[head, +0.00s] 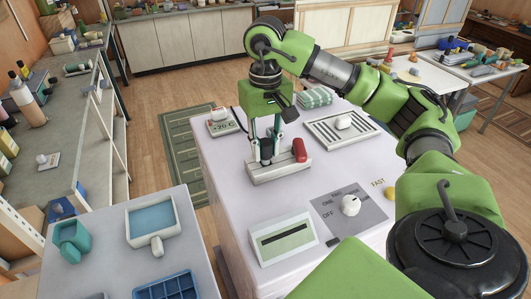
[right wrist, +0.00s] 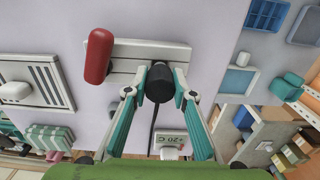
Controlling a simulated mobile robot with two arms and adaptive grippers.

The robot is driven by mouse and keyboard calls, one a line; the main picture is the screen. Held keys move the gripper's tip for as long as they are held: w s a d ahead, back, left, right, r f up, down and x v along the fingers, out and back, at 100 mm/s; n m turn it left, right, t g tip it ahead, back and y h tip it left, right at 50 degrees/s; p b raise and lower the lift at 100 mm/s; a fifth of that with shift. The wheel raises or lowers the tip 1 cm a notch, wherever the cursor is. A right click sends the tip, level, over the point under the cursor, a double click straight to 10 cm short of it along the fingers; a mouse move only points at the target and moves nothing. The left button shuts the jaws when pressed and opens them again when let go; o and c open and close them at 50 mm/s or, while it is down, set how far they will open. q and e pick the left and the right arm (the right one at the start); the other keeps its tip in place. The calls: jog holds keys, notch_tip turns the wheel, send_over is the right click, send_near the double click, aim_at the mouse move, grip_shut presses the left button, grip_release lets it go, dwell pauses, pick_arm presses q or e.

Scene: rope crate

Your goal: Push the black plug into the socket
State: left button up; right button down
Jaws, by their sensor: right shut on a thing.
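My right gripper (head: 266,150) is shut on the black plug (head: 267,143), fingers pointing down. In the right wrist view the plug (right wrist: 160,82) sits between the fingertips (right wrist: 160,85), with a black cord trailing from it. The pale grey socket block (head: 283,172) lies right below on the white top. A red upright piece (head: 299,149) stands on the block, right of the plug; it also shows in the right wrist view (right wrist: 98,56). The socket opening is hidden, and I cannot tell whether the plug's tip has entered it. My left gripper is out of view.
On the white cabinet top (head: 225,170) are a "+20 C" display (head: 222,122), a slotted tray (head: 341,130), a folded striped cloth (head: 315,97), a dial panel (head: 349,207) and a meter (head: 283,240). A grey table (head: 110,250) with small trays stands at left.

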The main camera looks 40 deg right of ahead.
jog(key=shift+f+b, duration=0.85)
jog(key=shift+f, duration=0.15)
dwell(0.7)
jog(key=c, duration=1.6)
grip_release()
jog(key=shift+c, duration=0.2)
jog(key=shift+r, duration=6)
